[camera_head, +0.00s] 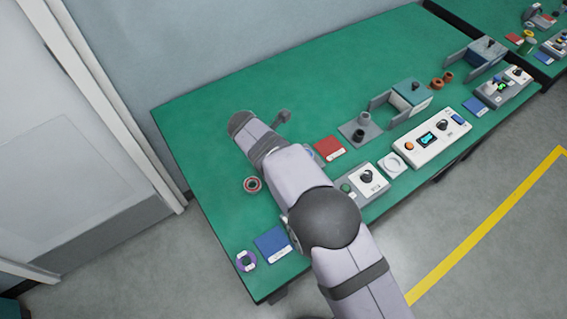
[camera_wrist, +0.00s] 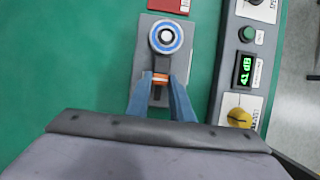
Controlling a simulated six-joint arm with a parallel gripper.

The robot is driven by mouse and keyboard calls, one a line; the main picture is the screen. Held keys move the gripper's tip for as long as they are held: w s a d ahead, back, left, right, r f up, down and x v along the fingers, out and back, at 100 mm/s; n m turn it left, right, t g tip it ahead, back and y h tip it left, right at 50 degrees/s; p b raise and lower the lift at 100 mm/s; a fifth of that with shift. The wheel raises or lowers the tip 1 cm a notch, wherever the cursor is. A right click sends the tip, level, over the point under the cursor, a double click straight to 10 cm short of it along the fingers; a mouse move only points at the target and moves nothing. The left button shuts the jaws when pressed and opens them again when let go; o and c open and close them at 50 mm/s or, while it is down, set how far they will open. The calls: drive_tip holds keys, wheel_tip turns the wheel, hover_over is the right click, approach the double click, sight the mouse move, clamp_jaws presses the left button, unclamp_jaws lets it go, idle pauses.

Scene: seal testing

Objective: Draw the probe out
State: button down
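In the head view my arm hides the gripper and most of the fixture.
A control box with a green button (camera_wrist: 247,34), a lit display (camera_wrist: 245,68) and a yellow knob (camera_wrist: 239,117) stands close right of the fixture. A red card (camera_head: 330,148) lies beyond it. The green table (camera_head: 220,105) is clear at the back left.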

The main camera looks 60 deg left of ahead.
drive_tip(key=shift+s, duration=1.35)
drive_tip(key=c, duration=1.6)
unclamp_jaws()
drive_tip(key=shift+s, duration=0.15)
drive_tip(key=shift+o, duration=0.2)
drive_tip(key=b+v, duration=0.2)
drive_tip(key=v, duration=0.5)
drive_tip(key=shift+r, duration=0.2)
